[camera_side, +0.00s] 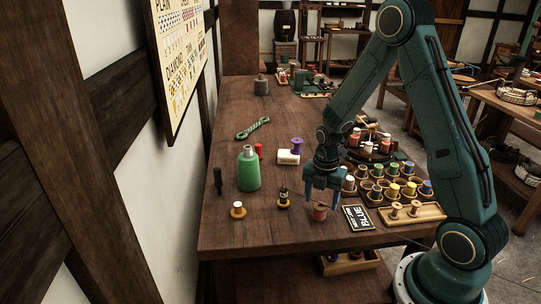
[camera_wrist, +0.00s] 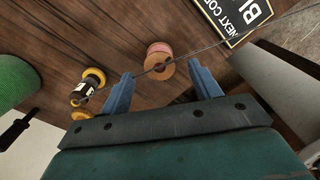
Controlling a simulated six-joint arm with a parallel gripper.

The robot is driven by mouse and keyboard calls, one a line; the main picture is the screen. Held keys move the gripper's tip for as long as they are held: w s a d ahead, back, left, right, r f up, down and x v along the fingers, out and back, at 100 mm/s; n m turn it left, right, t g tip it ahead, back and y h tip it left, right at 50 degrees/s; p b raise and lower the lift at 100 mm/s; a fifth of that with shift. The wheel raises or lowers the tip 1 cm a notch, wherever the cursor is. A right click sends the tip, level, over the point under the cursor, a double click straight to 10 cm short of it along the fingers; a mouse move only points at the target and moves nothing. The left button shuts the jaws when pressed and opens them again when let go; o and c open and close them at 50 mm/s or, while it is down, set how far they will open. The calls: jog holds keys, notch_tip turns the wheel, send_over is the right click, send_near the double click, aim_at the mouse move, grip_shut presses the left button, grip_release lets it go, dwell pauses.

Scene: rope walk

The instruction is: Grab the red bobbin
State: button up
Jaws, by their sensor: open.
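The red bobbin (camera_side: 320,212) stands on the dark wooden table near its front edge. In the wrist view the bobbin (camera_wrist: 158,50) shows reddish thread between pale wooden ends. My gripper (camera_side: 323,202) is open and points down just above the bobbin. In the wrist view the blue fingers of my gripper (camera_wrist: 161,73) are apart, with the bobbin seen in the gap between them, slightly beyond the tips. I see no finger clearly touching it. A thin dark line crosses the bobbin and runs off to the right.

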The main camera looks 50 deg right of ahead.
aim_at(320, 209)
jog(key=shift+d+f, duration=0.15)
jog(key=shift+f, duration=2.15)
jog(key=shift+c, duration=0.4)
jog(key=c, duration=1)
